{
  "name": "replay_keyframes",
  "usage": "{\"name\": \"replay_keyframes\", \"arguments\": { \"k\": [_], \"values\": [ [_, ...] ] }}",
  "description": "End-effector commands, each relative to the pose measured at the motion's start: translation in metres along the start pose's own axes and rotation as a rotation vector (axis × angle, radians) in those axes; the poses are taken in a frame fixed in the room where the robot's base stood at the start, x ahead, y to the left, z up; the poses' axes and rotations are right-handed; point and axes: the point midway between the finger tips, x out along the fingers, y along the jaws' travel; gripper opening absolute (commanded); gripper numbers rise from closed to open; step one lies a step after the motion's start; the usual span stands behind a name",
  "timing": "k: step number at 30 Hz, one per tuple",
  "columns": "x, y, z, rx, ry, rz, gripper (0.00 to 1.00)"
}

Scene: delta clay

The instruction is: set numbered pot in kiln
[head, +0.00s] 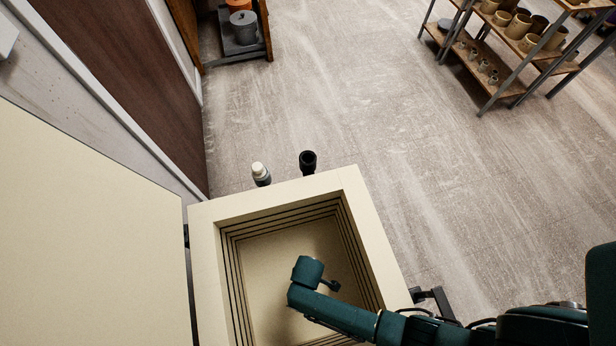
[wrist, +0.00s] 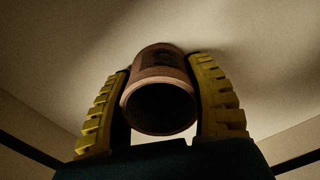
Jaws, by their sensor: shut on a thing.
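The kiln (head: 280,196) is a cream, top-opening box with grooved inner walls, and its lid (head: 85,240) stands open at the left. My arm reaches down inside it; in the head view my gripper and the pot are hidden beneath my teal wrist. In the wrist view my gripper (wrist: 161,66) has its two yellow ribbed fingers shut on a reddish-brown pot (wrist: 158,76). The pot's round dark mouth faces the camera. A dark patch with a faint mark shows on its side; I cannot read it. A pale kiln surface lies beyond the pot; contact is unclear.
Kiln walls surround my wrist, with bare floor (head: 262,262) visible inside to its left. A white-topped bottle (head: 261,174) and a black cylinder (head: 308,161) stand by the far rim. Shelves of pots (head: 520,40) are far off at the upper right.

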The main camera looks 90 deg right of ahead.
Motion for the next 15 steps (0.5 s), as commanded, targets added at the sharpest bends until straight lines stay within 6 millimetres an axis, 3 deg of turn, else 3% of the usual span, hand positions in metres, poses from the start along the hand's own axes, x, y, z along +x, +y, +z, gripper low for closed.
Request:
{"name": "replay_keyframes", "arguments": {
  "k": [3, 4, 7, 15],
  "values": [
    [0.0038, 0.0001, -0.0002, 0.000, 0.000, 0.000, 0.17],
    [0.0032, 0.0000, -0.0002, 0.000, 0.000, 0.000, 0.60],
    [0.0028, 0.0000, 0.0000, 0.000, 0.000, 0.000, 0.79],
    [0.0027, 0.0000, 0.0001, 0.000, 0.000, 0.000, 0.81]
  ]
}}
